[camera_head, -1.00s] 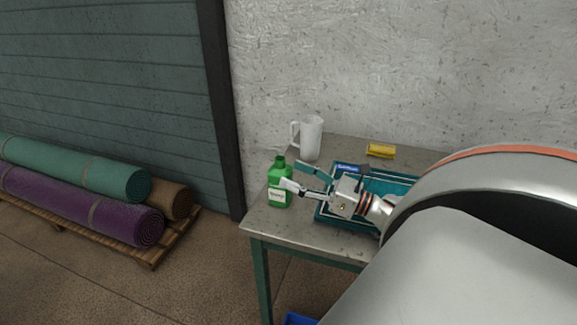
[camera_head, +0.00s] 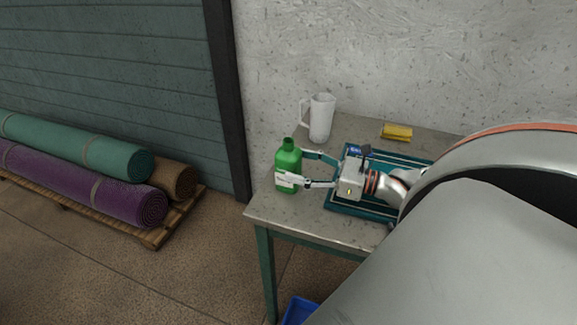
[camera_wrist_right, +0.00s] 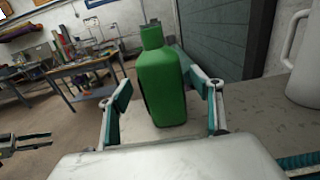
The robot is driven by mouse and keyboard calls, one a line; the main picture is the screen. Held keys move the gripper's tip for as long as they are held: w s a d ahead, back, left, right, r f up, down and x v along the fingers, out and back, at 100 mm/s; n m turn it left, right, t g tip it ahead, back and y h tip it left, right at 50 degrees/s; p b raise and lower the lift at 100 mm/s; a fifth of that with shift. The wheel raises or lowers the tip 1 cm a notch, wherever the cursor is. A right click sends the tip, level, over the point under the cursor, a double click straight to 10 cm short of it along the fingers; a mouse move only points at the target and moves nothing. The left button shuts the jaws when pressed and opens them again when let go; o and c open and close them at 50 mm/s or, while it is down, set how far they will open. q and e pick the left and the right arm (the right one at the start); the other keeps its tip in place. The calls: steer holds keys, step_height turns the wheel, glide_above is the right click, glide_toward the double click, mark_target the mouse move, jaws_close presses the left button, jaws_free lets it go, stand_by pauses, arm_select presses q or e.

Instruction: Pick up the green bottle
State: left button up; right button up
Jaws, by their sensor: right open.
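The green bottle (camera_head: 289,160) stands upright near the left end of the grey table. My right gripper (camera_head: 299,168) comes at it from the right, with its two fingers spread on either side of the bottle. In the right wrist view the bottle (camera_wrist_right: 161,88) stands between the open fingers (camera_wrist_right: 163,108), with a gap visible at its left side. The near finger covers part of the bottle's label in the head view. My left gripper does not clearly show in the head view.
A white pitcher (camera_head: 321,118) stands behind the bottle. A teal tray (camera_head: 345,206) lies under my right wrist. A yellow item (camera_head: 397,132) lies toward the back. The table's (camera_head: 305,222) front left corner is bare. Rolled rugs (camera_head: 85,180) lie on a pallet at left.

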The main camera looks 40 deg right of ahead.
mark_target(288, 161)
steer(key=shift+b+x, duration=0.7)
steer(key=shift+x, duration=1.1)
steer(key=shift+r, duration=0.15)
steer(key=shift+w, duration=0.1)
steer(key=c, duration=1.7)
